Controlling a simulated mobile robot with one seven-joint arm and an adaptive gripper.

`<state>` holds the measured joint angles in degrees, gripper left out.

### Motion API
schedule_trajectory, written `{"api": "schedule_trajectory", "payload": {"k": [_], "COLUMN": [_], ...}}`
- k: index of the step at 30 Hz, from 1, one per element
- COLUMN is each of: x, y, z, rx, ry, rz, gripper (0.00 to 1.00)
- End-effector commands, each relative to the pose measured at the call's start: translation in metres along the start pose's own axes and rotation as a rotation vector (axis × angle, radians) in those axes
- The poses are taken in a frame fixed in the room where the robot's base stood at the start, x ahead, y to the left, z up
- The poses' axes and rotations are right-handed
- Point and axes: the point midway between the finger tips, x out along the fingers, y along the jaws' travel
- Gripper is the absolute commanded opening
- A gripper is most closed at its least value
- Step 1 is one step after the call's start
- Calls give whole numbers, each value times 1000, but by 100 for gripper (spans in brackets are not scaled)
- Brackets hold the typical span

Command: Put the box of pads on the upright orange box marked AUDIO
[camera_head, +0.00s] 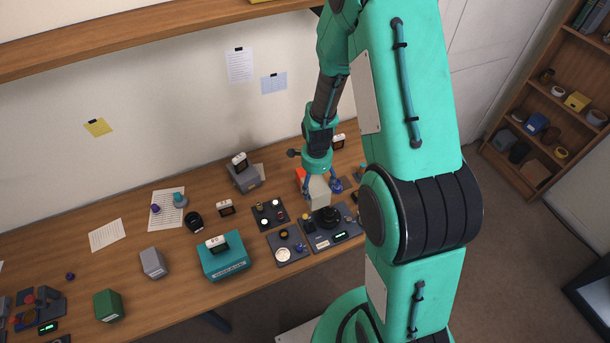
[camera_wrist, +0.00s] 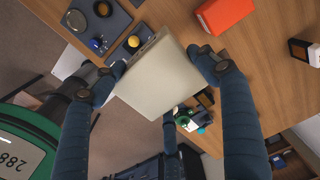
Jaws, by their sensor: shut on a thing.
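A pale, cream-grey box, which I take for the box of pads (camera_head: 319,192), is held between my gripper's fingers (camera_head: 320,182) above the desk. In the wrist view the same box (camera_wrist: 160,75) fills the middle, slightly turned, with one finger of my gripper (camera_wrist: 162,66) against each side. In the wrist view the orange box (camera_wrist: 224,14) is apart from the held box, at the top. No AUDIO marking is readable.
Dark trays with parts (camera_head: 287,247) and a black round part (camera_head: 327,216) lie in front of the held box. A grey box with a small white-topped item (camera_head: 244,180) and a teal box (camera_head: 224,258) stand to the left. Bare desk shows right of the orange box in the wrist view.

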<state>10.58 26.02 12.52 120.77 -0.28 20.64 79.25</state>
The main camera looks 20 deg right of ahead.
Motion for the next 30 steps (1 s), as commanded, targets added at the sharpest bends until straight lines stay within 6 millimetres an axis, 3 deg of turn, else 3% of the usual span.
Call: {"api": "schedule_trajectory", "payload": {"k": [17,30], "x": [2,6], "y": [-8,-67], "z": [-2,-12], "rx": [0,0], "ry": [0,0], "rz": [0,-1], "gripper": [41,41]}}
